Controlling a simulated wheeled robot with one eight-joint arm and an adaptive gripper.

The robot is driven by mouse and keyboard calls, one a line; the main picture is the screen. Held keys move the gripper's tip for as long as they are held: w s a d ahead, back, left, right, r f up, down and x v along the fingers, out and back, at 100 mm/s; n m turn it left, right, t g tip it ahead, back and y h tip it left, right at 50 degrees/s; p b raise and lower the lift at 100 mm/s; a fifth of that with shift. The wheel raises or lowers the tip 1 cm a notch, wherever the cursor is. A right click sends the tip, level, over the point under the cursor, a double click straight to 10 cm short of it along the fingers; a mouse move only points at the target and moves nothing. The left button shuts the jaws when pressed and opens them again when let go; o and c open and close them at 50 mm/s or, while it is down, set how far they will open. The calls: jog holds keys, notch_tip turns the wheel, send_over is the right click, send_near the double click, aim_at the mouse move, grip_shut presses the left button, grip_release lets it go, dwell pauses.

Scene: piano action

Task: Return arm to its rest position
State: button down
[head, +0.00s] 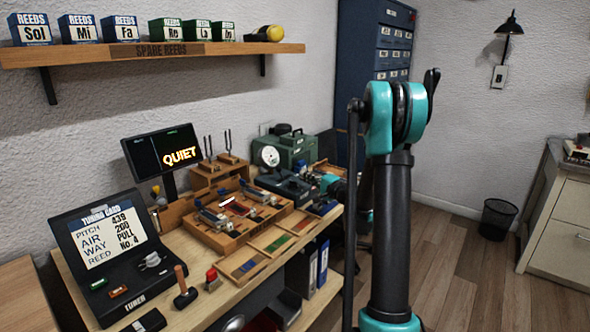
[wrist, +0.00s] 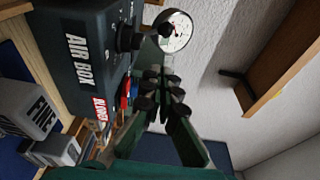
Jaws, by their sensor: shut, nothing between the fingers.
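My gripper (wrist: 165,88) shows in the wrist view, its dark green fingers with black pads shut and nothing held between them. They point toward the round white gauge (wrist: 175,31) beside the grey AIR BOX (wrist: 85,55); I cannot tell how close they are to it. In the head view my teal and black arm (head: 390,230) stands tall right of the workbench. A teal part of it shows low over the bench's far end, near the green case (head: 292,150). The fingertips cannot be made out there.
The bench holds a tuning card case (head: 105,245), a QUIET screen (head: 160,155) and a wooden reed tray (head: 240,213). A shelf (head: 150,53) with several reed boxes hangs above. A blue cabinet (head: 390,50) stands behind my arm. The floor at right is open, with a bin (head: 497,219).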

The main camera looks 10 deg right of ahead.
jog(key=s+a+f+n+g+h, duration=0.1)
jog(key=s+a+n+g, duration=0.1)
jog(key=s, duration=0.5)
jog(key=s+a+f+n+g+h, duration=0.1)
jog(key=s+f+n+g, duration=0.1)
jog(key=s, duration=0.5)
jog(key=s+a+f+n+g+h, duration=0.1)
jog(key=s+a+f+n+g, duration=0.1)
jog(key=s, duration=0.5)
jog(key=shift+s+a+f+n+g, duration=0.2)
jog(key=shift+a+n+g, duration=0.2)
jog(key=shift+n, duration=0.3)
jog(key=s+d+f+n+g+h, duration=0.1)
jog(key=s+d+f+h, duration=0.1)
jog(key=s, duration=0.5)
jog(key=s+d+f+n+g+h, duration=0.1)
jog(key=s+d+f+h, duration=0.1)
jog(key=s, duration=0.5)
jog(key=s+d+f+n+g+h, duration=0.1)
jog(key=s+d+f+n+h, duration=0.1)
jog(key=s+d+f, duration=0.2)
jog(key=s+d, duration=0.1)
jog(key=s, duration=0.2)
jog(key=shift+s+d+f+g+h, duration=0.2)
jog(key=shift+d+g+h, duration=0.1)
jog(key=shift+h, duration=0.1)
